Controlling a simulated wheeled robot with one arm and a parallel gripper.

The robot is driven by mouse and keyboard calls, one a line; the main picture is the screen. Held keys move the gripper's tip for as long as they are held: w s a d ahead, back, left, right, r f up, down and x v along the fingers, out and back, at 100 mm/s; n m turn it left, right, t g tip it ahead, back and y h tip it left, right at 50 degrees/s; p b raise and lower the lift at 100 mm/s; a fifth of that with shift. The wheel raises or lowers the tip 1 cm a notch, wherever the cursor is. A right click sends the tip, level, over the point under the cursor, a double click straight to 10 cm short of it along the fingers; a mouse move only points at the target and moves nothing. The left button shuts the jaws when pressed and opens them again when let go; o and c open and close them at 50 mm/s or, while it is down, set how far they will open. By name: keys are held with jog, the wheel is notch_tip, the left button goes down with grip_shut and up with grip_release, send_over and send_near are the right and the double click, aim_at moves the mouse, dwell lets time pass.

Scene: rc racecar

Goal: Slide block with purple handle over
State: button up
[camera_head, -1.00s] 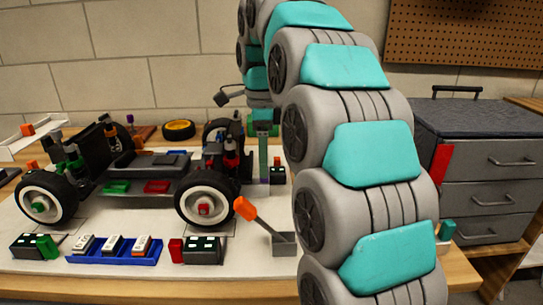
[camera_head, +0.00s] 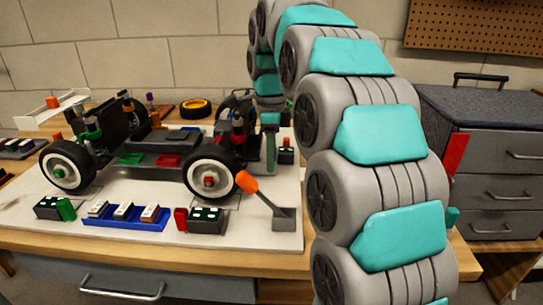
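A small purple handle (camera_head: 150,98) stands upright at the back of the table, behind the car. Its dark reddish block (camera_head: 161,108) is small and partly hidden by the car's parts. My arm rises from the lower right, arches over the table and comes down behind the car's right side. I cannot make out my gripper's fingers; my arm and the items near it hide that end. The purple handle is left of the arm's far end, with a gap between them.
An RC car chassis (camera_head: 165,146) stands on a white board (camera_head: 130,235). A yellow-rimmed wheel (camera_head: 195,107) lies behind it. A blue tray (camera_head: 124,222) and an orange-tipped lever (camera_head: 249,186) are in front. A grey drawer cabinet (camera_head: 495,165) stands at right.

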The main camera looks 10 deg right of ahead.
grip_shut()
jog(key=shift+d, duration=0.1)
jog(key=shift+s+d, duration=0.4)
jog(key=shift+d, duration=0.75)
jog(key=shift+s+d, duration=0.35)
jog(key=shift+d, duration=0.8)
jog(key=shift+s+d, duration=0.4)
jog(key=shift+d, duration=0.75)
jog(key=o, duration=0.6)
grip_release()
jog(key=shift+o, duration=0.2)
